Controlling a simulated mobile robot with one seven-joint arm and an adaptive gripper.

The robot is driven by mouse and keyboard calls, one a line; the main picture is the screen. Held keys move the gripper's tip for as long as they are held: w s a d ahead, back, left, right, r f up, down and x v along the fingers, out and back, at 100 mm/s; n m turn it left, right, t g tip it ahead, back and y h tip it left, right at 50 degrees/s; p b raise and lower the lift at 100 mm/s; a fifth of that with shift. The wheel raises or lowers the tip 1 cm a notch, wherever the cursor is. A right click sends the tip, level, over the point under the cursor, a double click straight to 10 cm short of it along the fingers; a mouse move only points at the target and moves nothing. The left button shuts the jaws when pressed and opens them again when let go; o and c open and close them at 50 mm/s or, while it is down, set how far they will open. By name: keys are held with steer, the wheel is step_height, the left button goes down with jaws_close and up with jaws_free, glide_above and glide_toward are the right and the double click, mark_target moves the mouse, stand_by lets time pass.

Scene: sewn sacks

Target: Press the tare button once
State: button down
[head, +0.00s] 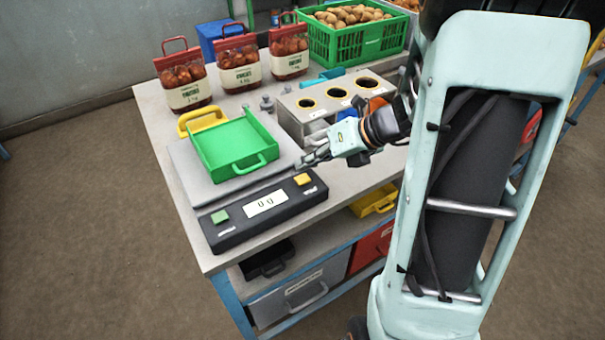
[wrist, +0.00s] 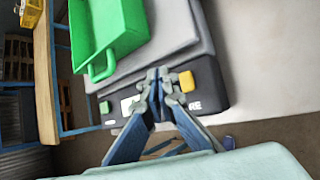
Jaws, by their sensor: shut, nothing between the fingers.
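The scale's dark control panel (head: 240,222) lies along the front of the scale. A yellow button (head: 303,179) is at its right end and a green button (head: 220,216) at its left end, with a white display (head: 265,203) between them. In the wrist view, the fingertips (wrist: 158,76) lie just left of the yellow button and partly cover the display.
A green tray (head: 235,147) sits on the scale's grey plate (head: 190,175). Several filled red sacks (head: 238,65) stand behind it. A metal block with round holes (head: 338,94) and a green crate of potatoes (head: 345,42) are farther back. A yellow handle (head: 202,119) is behind the tray.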

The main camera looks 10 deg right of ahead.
mark_target(306, 179)
steer(key=shift+r+p, duration=1.55)
steer(key=shift+r, duration=0.35)
steer(key=shift+f, duration=0.1)
